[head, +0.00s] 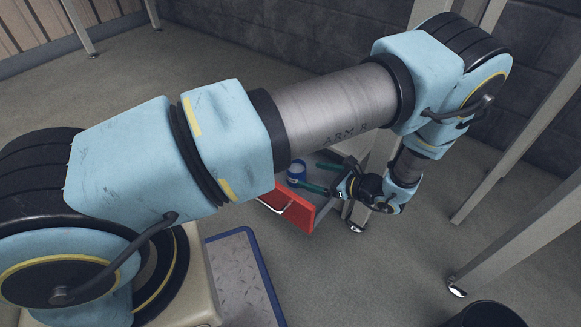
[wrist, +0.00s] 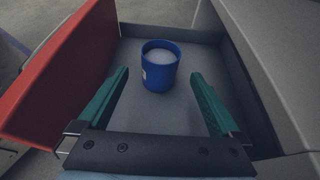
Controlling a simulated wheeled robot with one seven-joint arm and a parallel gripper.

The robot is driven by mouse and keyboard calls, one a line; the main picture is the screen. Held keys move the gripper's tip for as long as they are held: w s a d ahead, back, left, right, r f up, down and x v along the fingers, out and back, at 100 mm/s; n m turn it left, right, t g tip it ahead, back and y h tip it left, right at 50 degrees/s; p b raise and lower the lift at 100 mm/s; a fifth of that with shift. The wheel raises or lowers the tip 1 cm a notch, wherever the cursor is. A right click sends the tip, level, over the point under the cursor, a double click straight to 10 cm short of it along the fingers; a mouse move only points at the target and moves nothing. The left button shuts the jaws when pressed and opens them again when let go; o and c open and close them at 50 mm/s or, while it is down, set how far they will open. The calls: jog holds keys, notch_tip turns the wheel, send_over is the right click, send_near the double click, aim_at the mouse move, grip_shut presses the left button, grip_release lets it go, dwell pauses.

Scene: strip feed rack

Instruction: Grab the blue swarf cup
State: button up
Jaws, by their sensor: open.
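The blue swarf cup (wrist: 158,76) stands upright on the floor of an open drawer (wrist: 190,122). It has a pale label on its side and pale material inside. My gripper (wrist: 160,80) is open, with green fingers to either side of the near part of the cup's line. The cup appears just beyond or between the fingertips, with a gap on each side. In the head view the cup (head: 297,172) shows partly, near my gripper (head: 318,178), below my arm. Part of the drawer is hidden by my arm.
The drawer's red front (wrist: 75,60) rises close to the left finger, and a grey wall (wrist: 240,65) stands on the right. In the head view the red front (head: 300,212) has a handle. Grey posts (head: 520,150) stand to the right, and a dark round bin (head: 487,315) is at the bottom.

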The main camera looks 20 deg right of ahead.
jog(key=b+x, duration=0.1)
jog(key=x, duration=0.4)
jog(key=shift+w+a+f, duration=0.15)
jog(key=shift+w, duration=0.05)
jog(key=b+x, duration=0.1)
jog(key=x, duration=0.1)
jog(key=b+x, duration=0.2)
jog(key=x, duration=0.1)
jog(key=shift+f, duration=0.3)
jog(key=shift+r, duration=0.1)
jog(key=c, duration=1.5)
